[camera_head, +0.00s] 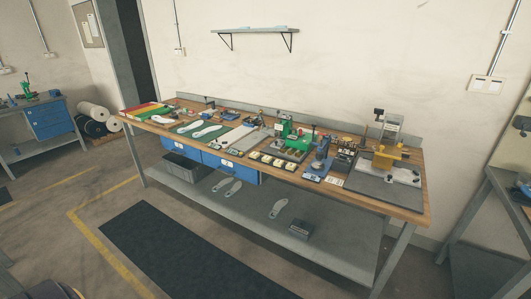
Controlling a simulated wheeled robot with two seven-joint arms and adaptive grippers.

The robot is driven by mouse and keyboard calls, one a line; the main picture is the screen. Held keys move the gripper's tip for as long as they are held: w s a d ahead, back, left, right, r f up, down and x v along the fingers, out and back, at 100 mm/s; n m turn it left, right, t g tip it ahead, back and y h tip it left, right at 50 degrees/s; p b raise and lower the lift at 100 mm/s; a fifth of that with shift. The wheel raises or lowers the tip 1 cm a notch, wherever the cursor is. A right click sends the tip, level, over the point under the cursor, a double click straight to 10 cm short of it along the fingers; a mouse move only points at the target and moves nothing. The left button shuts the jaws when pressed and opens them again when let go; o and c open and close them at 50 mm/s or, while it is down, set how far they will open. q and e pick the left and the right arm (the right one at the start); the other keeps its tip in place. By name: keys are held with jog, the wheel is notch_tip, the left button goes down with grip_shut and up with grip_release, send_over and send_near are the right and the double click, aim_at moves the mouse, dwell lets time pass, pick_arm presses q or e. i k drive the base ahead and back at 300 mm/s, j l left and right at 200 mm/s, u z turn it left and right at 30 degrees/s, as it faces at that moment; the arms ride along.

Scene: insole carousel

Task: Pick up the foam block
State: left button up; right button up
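I cannot make out with certainty which thing is the foam block. A small dark grey block-like box (300,230) sits on the lower shelf of the long workbench, toward its right half. Flat red, yellow and green pieces (146,110) lie at the left end of the wooden bench top (412,212). Several small pale pieces on dark bases (270,161) stand in a row near the bench's front edge. Neither of my grippers shows clearly in this view.
The grey lower shelf (335,256) also holds insole shapes (278,208) and a dark crate (185,167). Blue drawers (232,167) hang under the top. A dark mat (180,255) lies on open floor before the bench. Another bench (490,215) stands at right.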

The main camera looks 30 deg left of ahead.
aim_at(267, 158)
jog(key=i+j+u, duration=0.25)
jog(key=i+j, duration=0.45)
jog(key=j, duration=0.2)
jog(key=i+j, duration=0.1)
jog(key=j, duration=0.25)
jog(key=j+u, duration=0.1)
jog(key=j, duration=0.2)
jog(key=i, duration=0.05)
